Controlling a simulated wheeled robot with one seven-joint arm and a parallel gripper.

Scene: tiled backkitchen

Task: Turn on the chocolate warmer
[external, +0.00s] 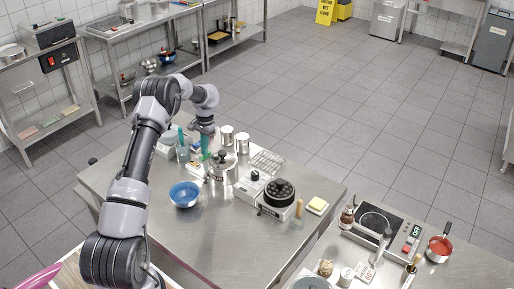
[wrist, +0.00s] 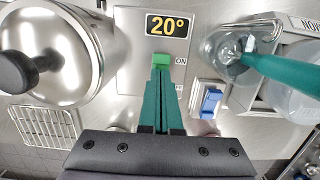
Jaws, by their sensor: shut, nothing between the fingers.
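The chocolate warmer appears to be the steel unit with a round lidded pot (external: 222,166); its lid has a black knob. In the wrist view the pot (wrist: 75,45) is at the left, beside a steel panel (wrist: 135,75). The panel has a display (wrist: 168,25) reading 20°, a bright green switch (wrist: 160,60) and the word ON to its right. My gripper (wrist: 161,76) has its green fingers shut with nothing between them. Their tips are at the near edge of the green switch; I cannot tell if they touch. In the external view my gripper (external: 206,156) is just left of the pot.
A wire rack (wrist: 47,127) is at the left. A blue bowl (external: 184,194) and a black-topped device (external: 279,194) stand on the steel table (external: 240,235).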

